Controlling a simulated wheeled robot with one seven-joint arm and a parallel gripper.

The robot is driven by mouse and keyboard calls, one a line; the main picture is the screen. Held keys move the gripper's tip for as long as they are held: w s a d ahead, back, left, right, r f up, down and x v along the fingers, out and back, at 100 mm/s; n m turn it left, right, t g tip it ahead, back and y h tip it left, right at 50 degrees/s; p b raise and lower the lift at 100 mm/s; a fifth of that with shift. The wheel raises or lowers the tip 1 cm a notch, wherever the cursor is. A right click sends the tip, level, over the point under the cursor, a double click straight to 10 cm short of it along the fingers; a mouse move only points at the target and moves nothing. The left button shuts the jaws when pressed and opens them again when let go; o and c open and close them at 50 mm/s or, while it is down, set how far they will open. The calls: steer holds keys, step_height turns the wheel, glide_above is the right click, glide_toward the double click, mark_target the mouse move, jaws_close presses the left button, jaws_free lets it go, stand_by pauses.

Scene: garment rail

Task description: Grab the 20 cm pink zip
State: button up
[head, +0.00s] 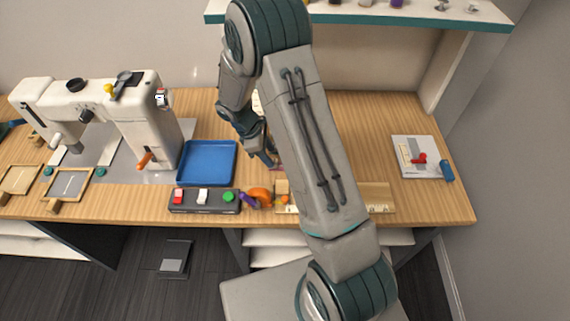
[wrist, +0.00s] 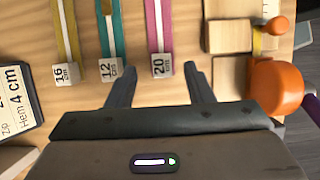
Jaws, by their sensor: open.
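The pink zip (wrist: 152,25) lies on the wooden table in the wrist view, with a white block marked "20 cm" (wrist: 162,66) at its near end. My gripper (wrist: 159,72) is open and empty, its two fingers on either side of the near end of that block. I cannot tell how high the fingertips are above the table. A teal zip marked "12 cm" (wrist: 106,30) and a yellow zip marked "16 cm" (wrist: 66,30) lie to the left. In the head view my arm hides most of the zips, and my gripper (head: 268,158) shows only partly.
An orange rounded object (wrist: 275,88) and wooden blocks (wrist: 228,36) are right of the pink zip. A card reading "Hem 4 cm" (wrist: 15,100) is at left. In the head view, a blue tray (head: 207,162) and a sewing machine (head: 130,115) stand left of my gripper.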

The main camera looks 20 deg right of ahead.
steer(key=shift+p+x, duration=0.3)
steer(key=shift+x, duration=1.65)
steer(key=shift+a, duration=0.15)
steer(key=c, duration=0.9)
steer(key=shift+o, duration=0.2)
steer(key=shift+r, duration=0.1)
